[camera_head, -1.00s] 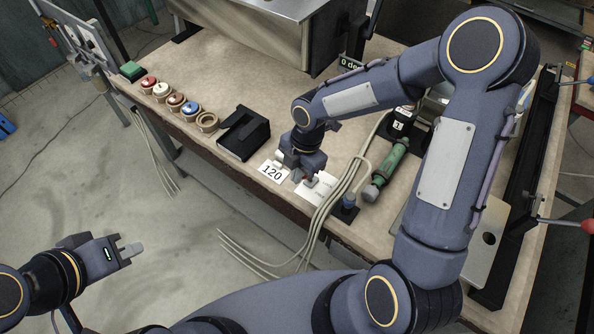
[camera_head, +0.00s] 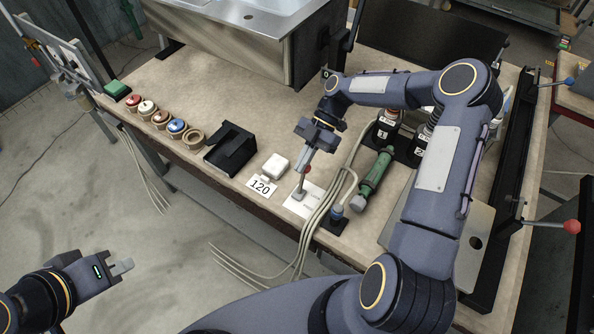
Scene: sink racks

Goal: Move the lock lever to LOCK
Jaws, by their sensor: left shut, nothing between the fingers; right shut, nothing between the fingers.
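A small lever (camera_head: 302,183) with a red knob and a grey base stands on a white labelled plate (camera_head: 313,204) near the table's front edge. Its shaft rises from the base and leans slightly right in the head view. The print on the plate is too small to read. My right gripper (camera_head: 302,160) is shut and empty, with its fingers pointing down just above and beside the red knob. I cannot tell whether they touch. My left gripper (camera_head: 121,267) is shut and empty, out over the floor at lower left, far from the lever.
The table's middle is clear.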

